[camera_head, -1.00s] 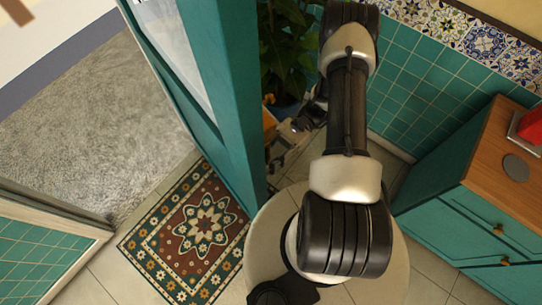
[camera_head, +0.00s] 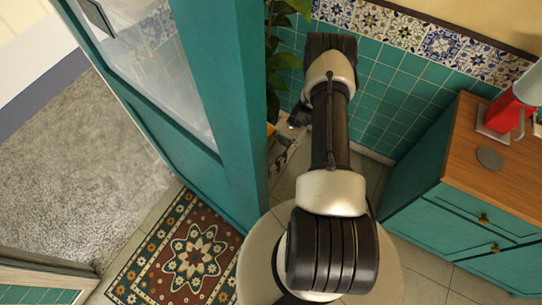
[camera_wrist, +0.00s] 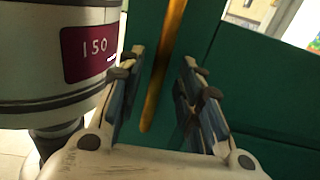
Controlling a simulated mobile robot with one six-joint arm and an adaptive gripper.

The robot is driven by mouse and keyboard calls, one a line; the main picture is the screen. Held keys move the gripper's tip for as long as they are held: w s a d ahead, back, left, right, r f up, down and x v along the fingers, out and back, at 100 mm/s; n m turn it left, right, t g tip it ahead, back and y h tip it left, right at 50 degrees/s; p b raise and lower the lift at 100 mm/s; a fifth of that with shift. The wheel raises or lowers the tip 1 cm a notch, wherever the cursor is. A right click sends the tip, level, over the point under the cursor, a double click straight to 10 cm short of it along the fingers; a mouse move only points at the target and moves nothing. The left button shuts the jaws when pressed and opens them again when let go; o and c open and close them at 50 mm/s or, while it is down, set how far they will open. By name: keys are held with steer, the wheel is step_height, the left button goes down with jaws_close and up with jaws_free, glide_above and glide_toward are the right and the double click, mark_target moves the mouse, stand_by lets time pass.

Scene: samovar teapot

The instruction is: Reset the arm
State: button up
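My gripper (camera_head: 284,151) is partly hidden beside my arm in the head view, between the teal door and the tiled wall. In the wrist view my gripper (camera_wrist: 165,75) has its two fingers spread apart. A gold vertical bar, seemingly a door handle (camera_wrist: 165,60), shows between the fingers against a teal panel (camera_wrist: 205,40). I see no contact between the fingers and the bar. My arm is raised and bent in the head view.
The teal door (camera_head: 215,80) stands close at the left of my arm. A wooden-topped teal cabinet (camera_head: 470,150) with a red object (camera_head: 505,112) is at the right. A patterned rug (camera_head: 185,255) lies at lower left. A plant (camera_head: 280,70) stands behind the door.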

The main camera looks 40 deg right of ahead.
steer(key=shift+v, duration=1.05)
